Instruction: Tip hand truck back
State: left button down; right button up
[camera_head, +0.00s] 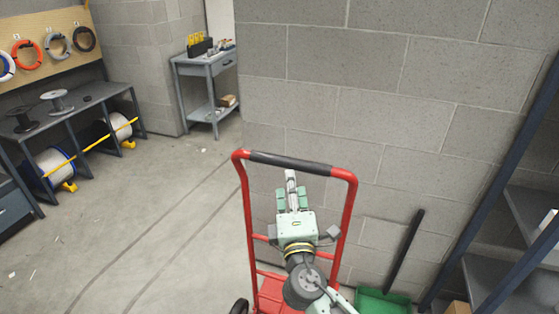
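A red hand truck (353,215) stands upright in the lower middle of the head view, in front of the block wall. Its top bar has a black grip sleeve (290,163). A dark wheel (240,306) shows at its lower left, and its lower part is cut off by the frame. My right gripper (291,178), pale green and grey, is in front of the frame, pointing up with its tips just below the black grip. Contact with the bar is not visible. Its finger opening cannot be made out from this angle. My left gripper is not in view.
A grey block wall (340,95) is close behind the hand truck. To the right are a green dustpan-like item (382,301), a dark upright handle (404,250) and dark shelving (515,280). A bench with spools (75,120) and a grey cart (208,75) stand left. Floor between is clear.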

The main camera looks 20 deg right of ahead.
aim_at(290, 168)
jog(key=x, duration=0.2)
jog(key=p+x, duration=0.1)
jog(key=x, duration=0.1)
jog(key=p+x, duration=0.1)
jog(key=x, duration=0.2)
jog(key=shift+s+d+r, duration=0.1)
jog(key=shift+s+r, duration=0.05)
jog(key=shift+r, duration=0.2)
jog(key=shift+w+d, duration=0.1)
jog(key=shift+w, duration=0.5)
jog(key=shift+c, duration=0.4)
grip_shut()
